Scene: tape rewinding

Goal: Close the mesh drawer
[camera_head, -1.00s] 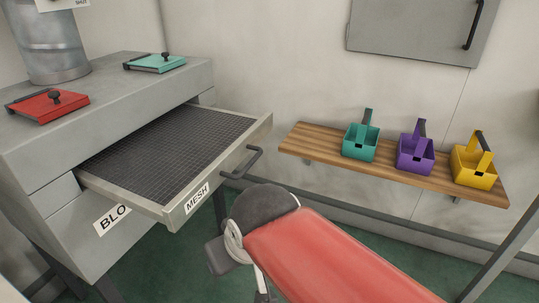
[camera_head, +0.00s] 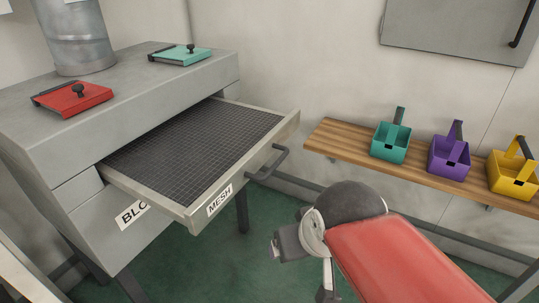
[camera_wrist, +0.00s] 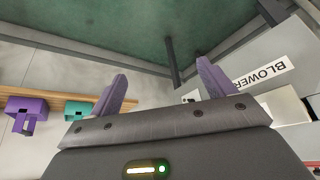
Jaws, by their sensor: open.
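The mesh drawer (camera_head: 190,150) is pulled well out of the grey cabinet (camera_head: 150,85) in the head view. It has a dark mesh bottom, pale metal walls, a front label reading MESH and a dark bar handle (camera_head: 268,165). My arm, with a red link, is to the right of the drawer front and apart from it. My gripper (camera_wrist: 162,85) shows in the wrist view with two purple fingers spread apart and nothing between them. Its fingers cannot be made out in the head view. The mesh drawer cannot be made out for certain in the wrist view.
A BLOWER label (camera_wrist: 262,77) is on the cabinet in the wrist view. A wooden shelf (camera_head: 345,143) with teal, purple and yellow bins is on the wall at right. Red (camera_head: 72,98) and teal (camera_head: 180,54) lids lie on the cabinet. Green floor is free under the drawer.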

